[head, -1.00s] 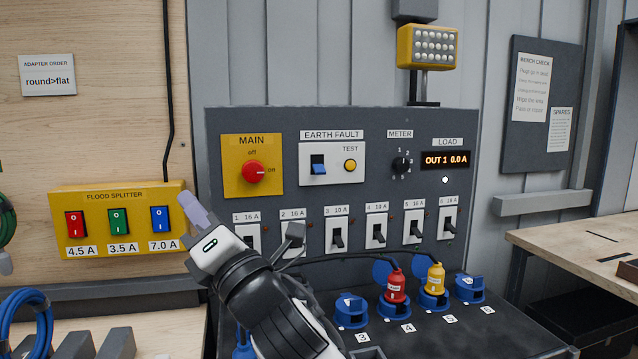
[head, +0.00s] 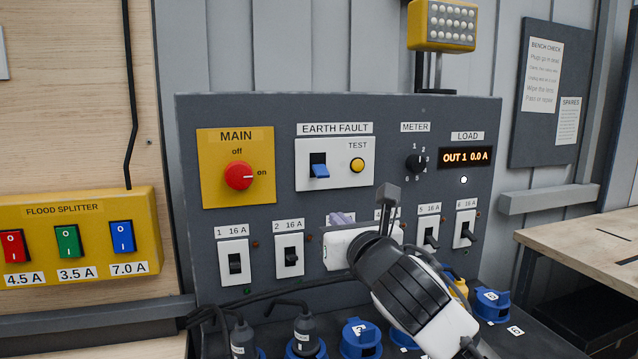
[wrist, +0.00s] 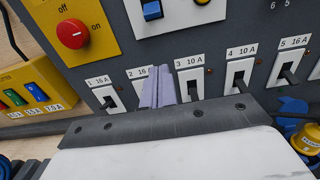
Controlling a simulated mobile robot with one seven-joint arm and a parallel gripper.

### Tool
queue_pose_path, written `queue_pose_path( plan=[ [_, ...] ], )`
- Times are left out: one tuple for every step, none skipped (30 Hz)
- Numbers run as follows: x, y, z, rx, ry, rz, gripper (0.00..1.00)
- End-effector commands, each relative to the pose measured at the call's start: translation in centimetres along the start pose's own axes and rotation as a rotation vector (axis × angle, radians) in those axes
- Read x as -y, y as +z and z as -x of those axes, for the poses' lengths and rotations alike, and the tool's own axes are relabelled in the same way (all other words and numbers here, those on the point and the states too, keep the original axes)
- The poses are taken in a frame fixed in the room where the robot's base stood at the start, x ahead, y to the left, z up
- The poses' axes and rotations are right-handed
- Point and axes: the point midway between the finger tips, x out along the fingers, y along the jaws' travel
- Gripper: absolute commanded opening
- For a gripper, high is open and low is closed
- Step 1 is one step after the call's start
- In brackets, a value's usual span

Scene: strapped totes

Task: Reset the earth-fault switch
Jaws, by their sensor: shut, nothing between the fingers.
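The earth-fault switch (head: 319,166) is a blue lever in a dark slot on a white plate, under the EARTH FAULT label; the lever sits at the lower end of its slot. A yellow TEST button (head: 357,165) is to its right. The switch's lower part shows at the top edge of the wrist view (wrist: 152,10). My gripper (head: 342,218) is below the switch, in front of the breaker row, hiding breaker 3 and most of breaker 4 in the head view. Its pale purple fingers are together and empty, also in the wrist view (wrist: 157,86).
The red main knob (head: 239,176) points to on. The meter display (head: 466,157) reads OUT 1 0.0 A. Breakers 1 (head: 234,263) and 2 (head: 289,257) are left of my gripper. Plugs and blue sockets (head: 361,338) stand on the ledge below. A yellow flood splitter (head: 75,235) is at left.

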Motion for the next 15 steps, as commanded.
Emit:
queue_pose_path(
  plan=[
    [0.1,-0.01,0.03,-0.002,-0.002,0.003,0.0],
    [0.12,-0.02,0.04,-0.002,-0.003,0.004,0.0],
    [0.13,-0.03,0.04,-0.002,-0.003,0.004,0.0],
    [0.14,-0.03,0.04,-0.003,-0.003,0.004,0.0],
    [0.13,-0.03,0.04,-0.002,-0.003,0.004,0.0],
    [0.12,-0.02,0.03,-0.002,-0.003,0.004,0.0],
    [0.12,-0.02,0.03,-0.002,-0.003,0.004,0.0],
    [0.11,-0.02,0.03,-0.002,-0.003,0.004,0.0],
    [0.11,-0.02,0.03,-0.002,-0.003,0.004,0.0],
    [0.11,-0.02,0.03,-0.002,-0.003,0.004,0.0],
    [0.1,-0.01,0.01,-0.002,-0.003,0.003,0.0],
    [0.1,0.01,-0.06,-0.002,-0.002,0.003,0.0],
    [0.1,0.03,-0.16,-0.002,-0.002,0.003,0.0],
    [0.12,0.06,-0.32,-0.002,-0.002,0.002,0.0],
    [0.12,0.11,-0.62,-0.002,-0.002,0.002,0.0]
  ],
)
